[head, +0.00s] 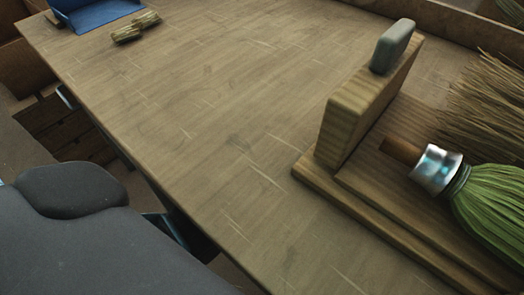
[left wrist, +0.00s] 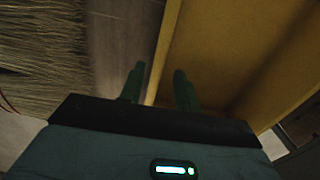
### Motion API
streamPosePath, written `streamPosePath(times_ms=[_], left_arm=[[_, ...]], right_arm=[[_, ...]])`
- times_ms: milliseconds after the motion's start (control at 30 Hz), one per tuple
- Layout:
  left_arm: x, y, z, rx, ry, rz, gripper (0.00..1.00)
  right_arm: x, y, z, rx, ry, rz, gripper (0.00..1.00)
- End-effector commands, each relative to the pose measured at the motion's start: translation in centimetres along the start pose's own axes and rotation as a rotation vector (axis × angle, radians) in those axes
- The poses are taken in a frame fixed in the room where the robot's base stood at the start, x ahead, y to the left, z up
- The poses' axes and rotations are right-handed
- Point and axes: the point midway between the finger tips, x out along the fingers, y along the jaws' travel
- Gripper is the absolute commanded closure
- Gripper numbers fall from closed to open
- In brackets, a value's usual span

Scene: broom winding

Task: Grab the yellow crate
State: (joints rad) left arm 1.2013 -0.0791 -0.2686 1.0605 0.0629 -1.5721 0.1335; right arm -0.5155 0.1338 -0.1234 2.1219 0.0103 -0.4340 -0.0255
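The yellow crate (left wrist: 225,50) fills the right half of the left wrist view, seen from very close, with its edge running up from between my fingers. My left gripper (left wrist: 158,72) is open, its two dark green fingers spread apart. One finger is on the outer side of the crate's edge and the other is over its yellow side. I cannot tell whether either finger touches it. The crate does not show in the head view. My right gripper is in neither view.
Straw bristles (left wrist: 40,55) are left of the gripper. In the head view, the wooden table (head: 220,100) holds a wooden stand (head: 345,125), a green-bristled brush (head: 490,205), a straw bundle (head: 490,105), a blue tray (head: 100,14) and small bundles (head: 127,34). The table's middle is clear.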

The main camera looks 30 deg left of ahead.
Motion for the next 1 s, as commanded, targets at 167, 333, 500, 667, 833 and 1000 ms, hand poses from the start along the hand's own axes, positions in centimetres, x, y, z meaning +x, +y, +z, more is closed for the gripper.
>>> streamPosePath(times_ms=[167, 333, 500, 667, 833, 1000], left_arm=[[0.9, 0.0, 0.0, 0.0, 0.001, 0.0, 0.67], [1.7, -0.1, 0.0, 0.0, 0.0, 0.0, 0.67], [4.1, -0.3, 0.0, 0.0, -0.004, 0.0, 0.67], [6.0, -0.3, -0.1, 0.0, -0.002, 0.0, 0.67], [6.1, -0.3, -0.1, 0.0, 0.001, 0.0, 0.67], [6.0, -0.3, -0.1, 0.0, 0.001, 0.0, 0.76]], right_arm=[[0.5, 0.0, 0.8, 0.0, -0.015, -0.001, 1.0], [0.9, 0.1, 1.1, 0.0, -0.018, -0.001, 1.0], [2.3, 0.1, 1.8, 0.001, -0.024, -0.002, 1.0], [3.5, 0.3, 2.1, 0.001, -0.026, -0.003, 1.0], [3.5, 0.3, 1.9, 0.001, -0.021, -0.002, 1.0], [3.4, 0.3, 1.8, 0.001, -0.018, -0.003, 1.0]])
